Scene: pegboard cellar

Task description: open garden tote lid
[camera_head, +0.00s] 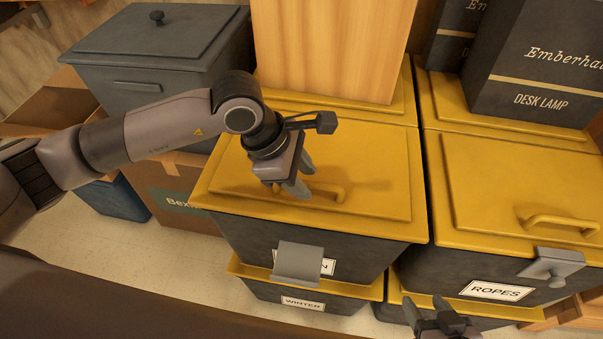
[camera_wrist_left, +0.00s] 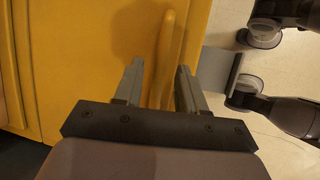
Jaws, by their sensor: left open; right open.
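The tote with the yellow lid (camera_head: 375,170) stands in the middle of the head view; its label is mostly covered, with only a final "N" readable. The lid lies shut on the dark body (camera_head: 350,258). A grey latch plate (camera_head: 297,263) hangs down over the front, clear of the lid. My left gripper (camera_head: 303,178) is open at the yellow lid handle (camera_head: 335,190). In the left wrist view the handle (camera_wrist_left: 166,50) lies between its open fingers (camera_wrist_left: 159,70); contact cannot be told. My right gripper (camera_head: 425,303) is open and empty, low in front of the totes.
A wooden box (camera_head: 330,50) stands behind the lid. The ROPES tote (camera_head: 510,190) is close on the right, its latch (camera_head: 553,266) up at the lid edge. A WINTER tote (camera_head: 303,300) is underneath. A grey bin (camera_head: 160,45) and a cardboard box (camera_head: 170,190) stand left.

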